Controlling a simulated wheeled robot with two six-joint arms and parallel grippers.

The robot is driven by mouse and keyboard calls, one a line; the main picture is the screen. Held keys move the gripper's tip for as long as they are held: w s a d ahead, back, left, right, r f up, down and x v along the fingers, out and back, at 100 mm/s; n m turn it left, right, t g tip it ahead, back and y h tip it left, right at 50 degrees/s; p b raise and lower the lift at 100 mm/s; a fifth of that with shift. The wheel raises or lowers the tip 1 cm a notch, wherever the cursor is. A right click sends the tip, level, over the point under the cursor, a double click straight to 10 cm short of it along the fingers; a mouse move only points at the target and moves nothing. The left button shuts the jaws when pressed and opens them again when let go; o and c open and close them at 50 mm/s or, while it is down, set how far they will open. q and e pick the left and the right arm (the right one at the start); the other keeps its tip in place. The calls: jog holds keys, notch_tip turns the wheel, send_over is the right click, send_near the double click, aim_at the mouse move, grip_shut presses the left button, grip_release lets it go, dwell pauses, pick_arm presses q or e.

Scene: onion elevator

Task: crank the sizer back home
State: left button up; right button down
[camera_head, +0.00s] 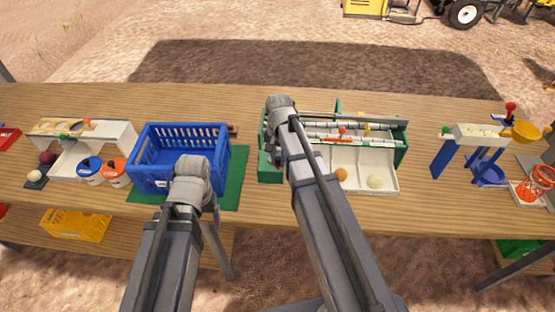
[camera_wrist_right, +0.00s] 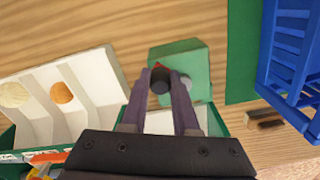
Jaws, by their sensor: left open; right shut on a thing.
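The sizer (camera_head: 401,150) is a green-framed unit with pale rollers and a white divided tray (camera_head: 352,184), right of the table's middle. A small red knob shows on its roller bars. In the right wrist view, a green block (camera_wrist_right: 183,56) sits at the sizer's end, with a dark crank handle (camera_wrist_right: 160,86) in front of it. My right gripper (camera_wrist_right: 160,80) is shut on this handle, fingers on both sides. In the head view my right arm hides most of the crank. My left arm stands before the blue crate; its gripper is not visible.
The blue crate (camera_head: 148,182) stands on a green mat (camera_head: 232,190) left of the sizer. An orange onion (camera_head: 340,174) and a pale onion (camera_head: 375,181) lie in the tray. A white-and-blue stand (camera_head: 481,134) is at right. Bare wood lies between sizer and stand.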

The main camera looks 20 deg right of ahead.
jog(key=shift+w+d, duration=0.45)
jog(key=shift+d, duration=0.15)
dwell(0.3)
jog(key=shift+w+d, duration=0.4)
jog(key=shift+w, duration=0.25)
jog(key=shift+w+d, duration=0.1)
jog(key=shift+w, duration=0.2)
jog(key=shift+w+d, duration=0.1)
jog(key=shift+w, duration=0.2)
